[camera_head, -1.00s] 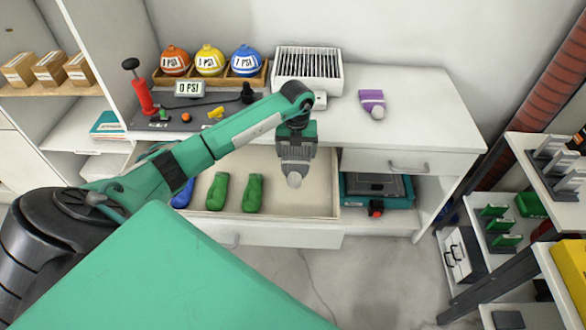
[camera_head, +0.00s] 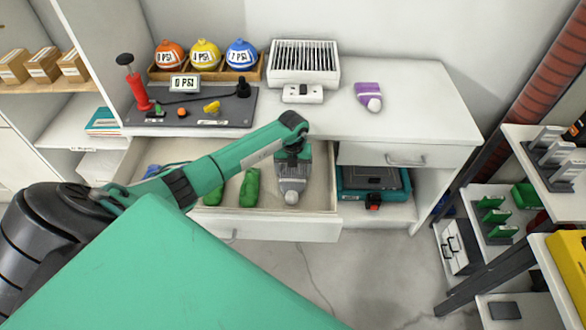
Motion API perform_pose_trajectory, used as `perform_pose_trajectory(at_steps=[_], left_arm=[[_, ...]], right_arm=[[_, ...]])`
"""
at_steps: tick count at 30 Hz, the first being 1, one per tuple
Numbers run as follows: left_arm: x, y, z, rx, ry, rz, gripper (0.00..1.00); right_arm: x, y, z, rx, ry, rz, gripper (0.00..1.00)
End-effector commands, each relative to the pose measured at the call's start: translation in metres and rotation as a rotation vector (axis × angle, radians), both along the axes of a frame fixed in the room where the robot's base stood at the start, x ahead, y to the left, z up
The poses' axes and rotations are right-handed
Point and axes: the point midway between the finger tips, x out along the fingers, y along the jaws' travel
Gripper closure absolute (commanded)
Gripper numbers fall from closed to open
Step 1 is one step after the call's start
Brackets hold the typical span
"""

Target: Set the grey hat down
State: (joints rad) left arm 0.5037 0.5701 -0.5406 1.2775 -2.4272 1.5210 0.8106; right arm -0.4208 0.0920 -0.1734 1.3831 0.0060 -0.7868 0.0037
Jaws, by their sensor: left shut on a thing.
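The grey hat (camera_head: 291,184), with a pale pompom at its lower end, hangs below my left gripper (camera_head: 293,166). My left gripper is shut on it, pointing down, and partly hides it. The hat is over or inside the right end of the open drawer (camera_head: 318,190), to the right of the green items. I cannot tell whether it touches the drawer floor. My right gripper is out of view.
Green mitten-like items (camera_head: 250,187) lie in the drawer, and a blue one (camera_head: 152,171) is partly hidden by my arm. A purple hat (camera_head: 368,95) lies on the desktop (camera_head: 420,110). A teal case (camera_head: 345,190) sits under the desk.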

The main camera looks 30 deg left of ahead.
Motion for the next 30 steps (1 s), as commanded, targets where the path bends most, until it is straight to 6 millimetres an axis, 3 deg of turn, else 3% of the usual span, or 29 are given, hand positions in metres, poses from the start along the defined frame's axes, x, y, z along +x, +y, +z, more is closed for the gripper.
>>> perform_pose_trajectory(at_steps=[6,7,9,20,30], left_arm=[[0.000,0.000,-0.003,0.000,0.000,0.000,0.44],[0.000,0.000,-0.003,0.000,0.000,0.000,0.13],[0.000,0.000,-0.002,0.000,0.000,0.000,0.00],[0.000,0.000,0.003,0.001,-0.001,0.000,0.00],[0.001,0.001,0.073,0.001,-0.004,-0.001,0.00]], right_arm=[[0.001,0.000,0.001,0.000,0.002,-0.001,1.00],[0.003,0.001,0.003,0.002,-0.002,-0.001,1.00],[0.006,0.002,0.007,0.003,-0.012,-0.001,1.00],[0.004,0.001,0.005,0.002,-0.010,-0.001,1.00],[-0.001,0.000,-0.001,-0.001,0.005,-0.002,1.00]])
